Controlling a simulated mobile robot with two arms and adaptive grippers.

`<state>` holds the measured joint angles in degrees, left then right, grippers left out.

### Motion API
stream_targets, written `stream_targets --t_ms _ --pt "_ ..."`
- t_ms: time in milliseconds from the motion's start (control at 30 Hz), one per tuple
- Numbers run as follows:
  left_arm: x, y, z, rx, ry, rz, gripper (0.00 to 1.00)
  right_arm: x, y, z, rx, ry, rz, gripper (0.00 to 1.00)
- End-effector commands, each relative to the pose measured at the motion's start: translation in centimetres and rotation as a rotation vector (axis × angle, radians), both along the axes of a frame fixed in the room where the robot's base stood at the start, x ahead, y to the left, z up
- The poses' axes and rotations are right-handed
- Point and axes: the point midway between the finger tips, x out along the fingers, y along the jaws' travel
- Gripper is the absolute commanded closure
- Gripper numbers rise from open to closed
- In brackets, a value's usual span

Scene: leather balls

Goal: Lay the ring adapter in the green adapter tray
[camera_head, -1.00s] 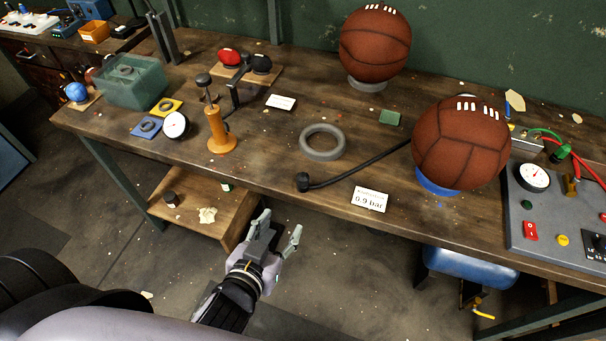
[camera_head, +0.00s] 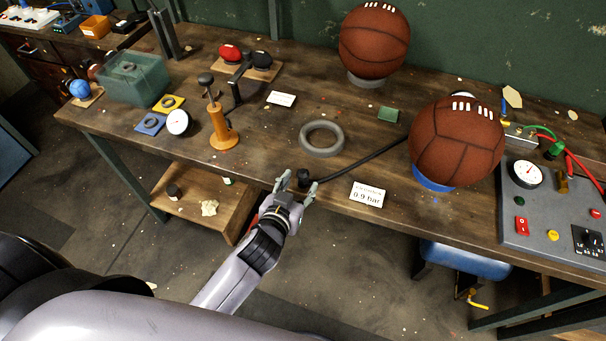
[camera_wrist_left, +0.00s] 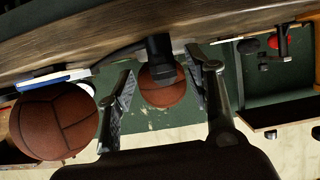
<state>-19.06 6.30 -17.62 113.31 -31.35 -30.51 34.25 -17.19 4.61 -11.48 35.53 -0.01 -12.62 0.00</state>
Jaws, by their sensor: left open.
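A translucent green box-like tray (camera_head: 150,90) stands at the back left of the bench, with a dark ring showing in it. Small dark rings lie on a blue square (camera_head: 151,123) and a yellow square (camera_head: 168,103) in front of it; I cannot tell which ring is the ring adapter. My left gripper (camera_head: 297,187) is open at the bench's front edge. The black head of a hose (camera_head: 303,178) is between or just beyond its fingers. In the left wrist view this head (camera_wrist_left: 160,52) shows between the spread fingers (camera_wrist_left: 165,92); contact is not clear. My right gripper is not in view.
A grey ring (camera_head: 321,139) lies flat mid-bench. One brown ball (camera_head: 457,140) sits on a blue ring, another (camera_head: 374,42) on a grey one. An orange pump (camera_head: 222,128), a gauge (camera_head: 178,122) and a 0.9 bar card (camera_head: 367,194) stand around. A control panel (camera_head: 545,215) is at right.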

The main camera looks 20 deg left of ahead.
Motion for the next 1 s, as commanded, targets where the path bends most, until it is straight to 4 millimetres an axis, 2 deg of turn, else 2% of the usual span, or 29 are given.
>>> stream_targets --t_ms 133,300,567,1000 --pt "2.3 0.2 -0.2 0.003 -0.002 0.000 0.52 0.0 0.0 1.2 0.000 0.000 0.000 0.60" --pt "3.9 0.1 -1.2 0.001 -0.002 0.000 0.52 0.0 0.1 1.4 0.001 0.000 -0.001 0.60" --pt "4.1 0.1 -1.4 0.000 -0.001 -0.001 0.52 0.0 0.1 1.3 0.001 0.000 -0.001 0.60" --pt "4.0 0.1 -1.4 0.000 -0.001 -0.001 0.81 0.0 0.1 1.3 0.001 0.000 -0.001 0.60"
